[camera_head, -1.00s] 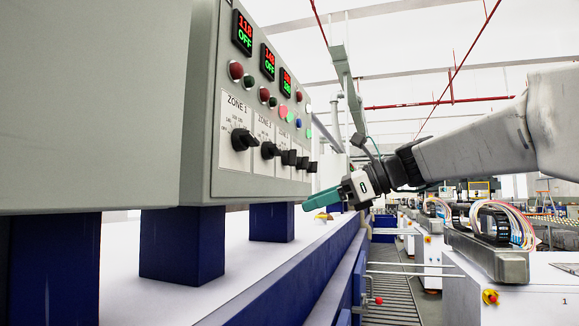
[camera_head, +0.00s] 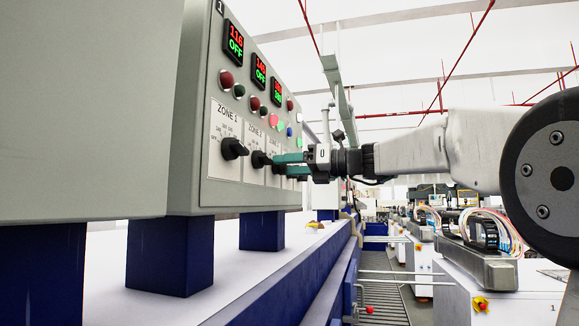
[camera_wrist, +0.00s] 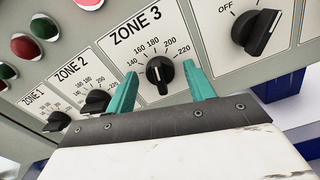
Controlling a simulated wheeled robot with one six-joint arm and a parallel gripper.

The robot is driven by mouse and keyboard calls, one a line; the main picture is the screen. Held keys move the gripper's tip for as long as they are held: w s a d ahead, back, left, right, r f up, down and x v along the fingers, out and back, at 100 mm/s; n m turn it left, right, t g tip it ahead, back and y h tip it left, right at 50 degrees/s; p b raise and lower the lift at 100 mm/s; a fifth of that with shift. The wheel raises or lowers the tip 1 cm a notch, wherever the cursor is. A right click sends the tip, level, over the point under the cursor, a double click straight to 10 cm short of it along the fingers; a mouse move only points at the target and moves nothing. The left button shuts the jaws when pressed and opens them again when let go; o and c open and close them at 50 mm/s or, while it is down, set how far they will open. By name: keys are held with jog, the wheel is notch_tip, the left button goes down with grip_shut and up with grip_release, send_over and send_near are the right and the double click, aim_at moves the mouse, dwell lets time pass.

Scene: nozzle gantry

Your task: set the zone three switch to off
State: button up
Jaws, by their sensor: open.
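The zone three switch is a black rotary knob (camera_wrist: 160,72) on a white plate labelled ZONE 3 in the wrist view. Its white pointer line is toward the upper middle of the scale, between the 160 and 200 marks. My gripper (camera_wrist: 163,88) is open, with one teal finger on each side of the knob in that view; whether they touch it I cannot tell. In the head view my gripper (camera_head: 290,164) reaches leftward to the panel, and its fingers hide the zone three knob.
The zone two knob (camera_wrist: 97,101) sits close left of my left finger. A larger knob marked OFF (camera_wrist: 257,32) is to the right. The grey control panel (camera_head: 207,180) carries lamps and displays above the knobs. A white ledge (camera_head: 220,277) runs below.

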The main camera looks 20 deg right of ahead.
jog(key=c, duration=1)
jog(key=shift+o, duration=0.2)
jog(key=shift+n, duration=0.3)
jog(key=shift+s+a+f+n, duration=0.1)
jog(key=shift+n, duration=4.2)
jog(key=shift+s+f+n, duration=0.1)
jog(key=shift+n, duration=4.2)
